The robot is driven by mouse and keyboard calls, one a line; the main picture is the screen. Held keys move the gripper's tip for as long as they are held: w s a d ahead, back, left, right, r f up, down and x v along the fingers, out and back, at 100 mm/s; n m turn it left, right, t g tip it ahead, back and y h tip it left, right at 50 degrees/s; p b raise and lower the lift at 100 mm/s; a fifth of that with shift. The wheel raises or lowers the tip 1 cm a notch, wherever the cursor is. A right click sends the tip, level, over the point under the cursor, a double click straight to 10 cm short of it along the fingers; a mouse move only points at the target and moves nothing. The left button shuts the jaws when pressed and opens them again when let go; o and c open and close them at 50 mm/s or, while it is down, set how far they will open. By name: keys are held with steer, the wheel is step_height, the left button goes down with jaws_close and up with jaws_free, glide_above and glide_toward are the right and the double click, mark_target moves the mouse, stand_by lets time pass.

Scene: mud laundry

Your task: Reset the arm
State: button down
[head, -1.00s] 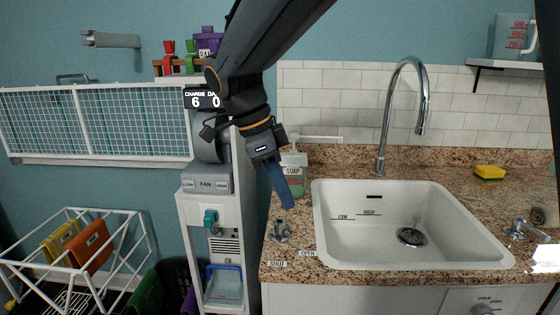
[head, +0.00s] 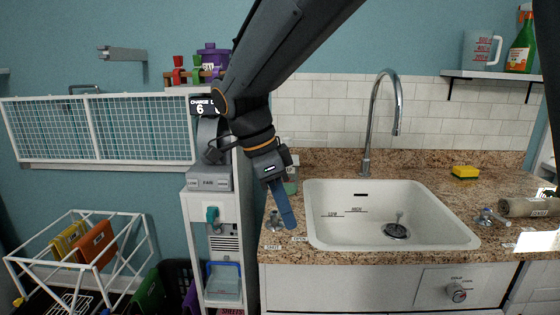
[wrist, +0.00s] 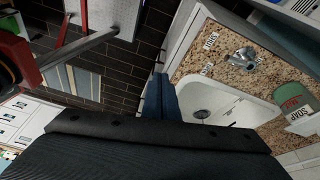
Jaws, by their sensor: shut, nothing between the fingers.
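My gripper (head: 287,222) hangs at the end of my arm in the middle of the head view, its blue fingers pointing down. It is shut and empty, in front of the left edge of the granite counter, left of the sink (head: 470,240). In the wrist view the blue fingers (wrist: 160,95) lie together, with the sink basin (wrist: 228,112) to their right. The soap bottle (head: 291,186) is partly hidden behind the gripper. A metal tap handle (head: 272,219) sits on the counter beside the fingers; it also shows in the wrist view (wrist: 243,58).
A tall faucet (head: 372,125) rises behind the sink. A yellow sponge (head: 465,171) and a rolled item (head: 528,207) lie on the counter at right. A white wire rack (head: 85,225) is at lower left.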

steer(key=s+d+f+n+y, duration=0.2)
steer(key=s+d+f+n, duration=0.3)
steer(key=d+f+n, duration=0.3)
steer(key=s+d+f+n+y, duration=0.1)
steer(key=s+d+f+n, duration=0.4)
steer(key=d, duration=0.5)
step_height(320, 180, down, 3)
steer(key=n, duration=0.3)
steer(key=shift+s+y, duration=0.35)
steer(key=shift+y, duration=0.05)
steer(key=shift+r, duration=0.1)
